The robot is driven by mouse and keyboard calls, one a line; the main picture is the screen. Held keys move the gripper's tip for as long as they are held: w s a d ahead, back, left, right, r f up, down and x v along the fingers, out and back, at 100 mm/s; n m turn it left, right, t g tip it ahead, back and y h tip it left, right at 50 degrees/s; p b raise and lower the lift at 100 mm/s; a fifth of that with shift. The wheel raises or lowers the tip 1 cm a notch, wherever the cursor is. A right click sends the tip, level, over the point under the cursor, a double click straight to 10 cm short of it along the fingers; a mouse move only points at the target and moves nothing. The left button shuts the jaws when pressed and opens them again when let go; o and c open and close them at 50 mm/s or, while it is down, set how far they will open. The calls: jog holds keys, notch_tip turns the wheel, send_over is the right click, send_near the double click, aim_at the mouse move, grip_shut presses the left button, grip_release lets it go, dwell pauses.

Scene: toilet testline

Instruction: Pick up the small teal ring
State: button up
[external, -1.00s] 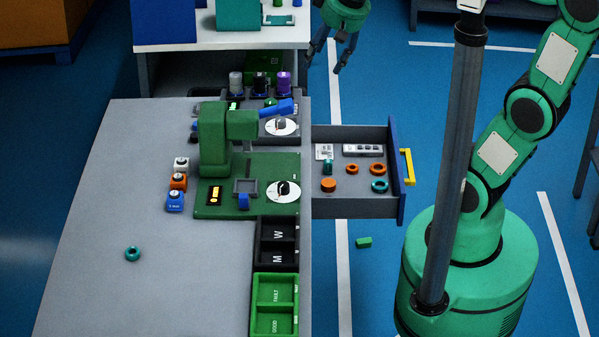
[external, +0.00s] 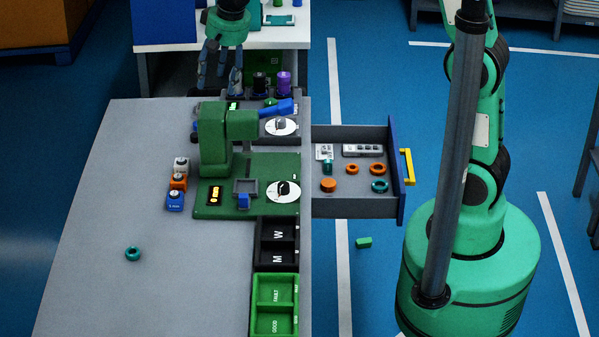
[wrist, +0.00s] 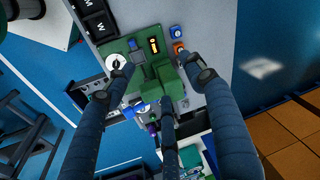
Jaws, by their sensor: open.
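A small teal ring (external: 132,254) lies flat on the left part of the grey table in the external view. Another teal ring (external: 379,186) lies in the open drawer, beside orange rings. My gripper (external: 220,82) hangs over the far end of the table, fingers pointing down, behind the green machine (external: 212,140) and well away from both teal rings. Its fingers (wrist: 155,88) are spread and empty in the wrist view. The wrist view looks down on the green machine, and I can make out no teal ring there.
The open drawer (external: 350,209) juts out right of the table. Black bins (external: 277,243) and green bins (external: 275,305) line the table's right edge. Small coloured blocks (external: 178,182) stand left of the machine. The table's left and front surface (external: 190,290) is clear around the ring.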

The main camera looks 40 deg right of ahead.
jog(key=w+a+f, duration=0.5)
jog(key=a+f, duration=0.1)
jog(key=a, duration=0.1)
jog(key=m+g+p, duration=0.2)
jog(key=m+p, duration=0.1)
send_over(126, 255)
notch_tip(126, 255, down, 24)
jog(key=shift+d+h, duration=0.15)
jog(key=shift+h, duration=0.25)
jog(key=shift+f, duration=0.15)
jog(key=shift+f, duration=4.2)
jog(key=shift+f, duration=0.1)
jog(key=shift+f, duration=2.5)
